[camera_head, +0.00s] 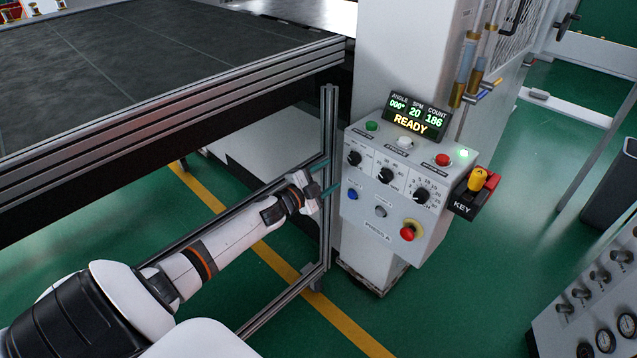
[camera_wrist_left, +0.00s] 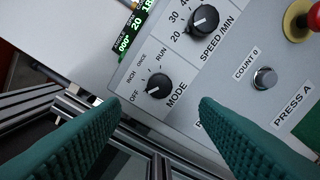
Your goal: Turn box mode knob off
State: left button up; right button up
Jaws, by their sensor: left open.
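The control box (camera_head: 378,212) is a light panel on a machine column. Its black mode knob (camera_head: 354,158) is the leftmost of three dials. In the left wrist view the mode knob (camera_wrist_left: 158,86) is ringed by OFF, INCH, ONCE and RUN; I cannot tell surely which word its pointer marks. My left gripper (camera_head: 327,176) is just left of the box. Its two teal fingers (camera_wrist_left: 158,106) are open and empty, with the knob seen beyond and between their tips, apart from them. My right gripper is not in view.
A display (camera_head: 413,118) reading READY tops the box. A speed dial (camera_head: 386,175) sits beside the mode knob. A red emergency button (camera_head: 407,233) and a key switch (camera_head: 474,194) are to the right. An aluminium frame post (camera_head: 328,140) stands close to my left gripper.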

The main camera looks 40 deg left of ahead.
pick_arm(q)
jog(key=shift+s+a, duration=0.15)
jog(key=shift+s, duration=1.45)
jog(key=s+d+f+n+g+y, duration=0.1)
jog(key=s+f+n+g, duration=0.15)
jog(key=s+f, duration=0.6)
jog(key=s+d+f+n+g+y, duration=0.1)
jog(key=s+d+f+n+g, duration=0.15)
jog(key=f, duration=1.05)
jog(key=s+f+n+g+y, duration=0.1)
jog(key=s+f+n+g, duration=0.15)
jog(key=s+f, duration=0.6)
jog(key=s+d+f+g, duration=0.3)
jog(key=s+d+f, duration=0.2)
jog(key=s, duration=0.5)
jog(key=s+d+f+n+g+h, duration=0.1)
jog(key=s+d+f+g, duration=0.2)
jog(key=s+d+f, duration=0.3)
jog(key=s+d+f+n+g, duration=0.1)
jog(key=s+d+f+g, duration=0.2)
jog(key=s, duration=1)
jog(key=d+f, duration=0.3)
jog(key=f, duration=0.2)
jog(key=shift+s+f, duration=0.15)
jog(key=shift+s, duration=0.15)
